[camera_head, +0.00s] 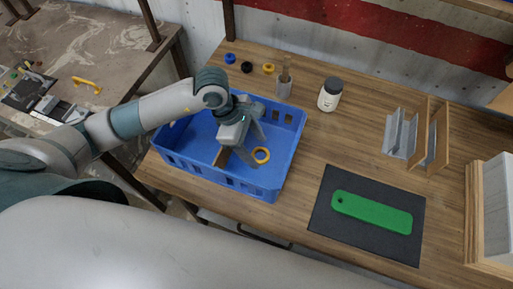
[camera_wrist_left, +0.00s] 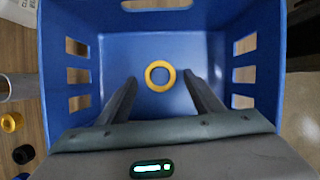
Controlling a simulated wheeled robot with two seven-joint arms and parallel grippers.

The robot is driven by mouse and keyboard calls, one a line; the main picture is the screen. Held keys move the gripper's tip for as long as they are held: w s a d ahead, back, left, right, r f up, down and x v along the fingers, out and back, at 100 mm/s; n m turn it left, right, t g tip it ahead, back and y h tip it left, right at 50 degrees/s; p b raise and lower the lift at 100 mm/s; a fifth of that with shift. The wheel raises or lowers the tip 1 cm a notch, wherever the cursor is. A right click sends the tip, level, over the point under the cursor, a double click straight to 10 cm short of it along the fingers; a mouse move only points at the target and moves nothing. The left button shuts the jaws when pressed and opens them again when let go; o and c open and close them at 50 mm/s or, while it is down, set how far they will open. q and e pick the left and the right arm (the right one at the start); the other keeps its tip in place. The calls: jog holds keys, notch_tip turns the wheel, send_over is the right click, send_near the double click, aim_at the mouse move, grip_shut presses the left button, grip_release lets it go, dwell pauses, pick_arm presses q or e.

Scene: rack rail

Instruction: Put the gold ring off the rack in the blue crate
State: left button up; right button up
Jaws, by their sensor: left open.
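The gold ring (camera_head: 262,162) lies inside the blue crate (camera_head: 170,178). In the left wrist view the ring (camera_wrist_left: 160,89) appears flat on the crate's blue floor (camera_wrist_left: 120,55), in one piece and unobstructed. My left gripper (camera_head: 257,152) reaches down into the crate, its fingers open and spread. In the left wrist view its fingertips (camera_wrist_left: 159,77) appear on either side of the ring, with visible gaps; nothing is held. The exact height of the fingertips above the floor is hard to tell. My right gripper is not in view.
Behind the crate are a blue ring (camera_head: 230,58), a black ring (camera_head: 247,67), another yellow ring (camera_head: 268,68) and a cup (camera_head: 284,90). A white jar (camera_head: 329,97) stands right of them. A green piece (camera_head: 372,213) lies on a dark mat (camera_head: 330,232). Metal brackets (camera_head: 400,134) stand farther right.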

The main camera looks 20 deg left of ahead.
pick_arm(q)
jog(key=b+v, duration=0.2)
jog(key=v, duration=0.8)
jog(key=shift+r+b, duration=0.4)
jog(key=shift+a, duration=0.15)
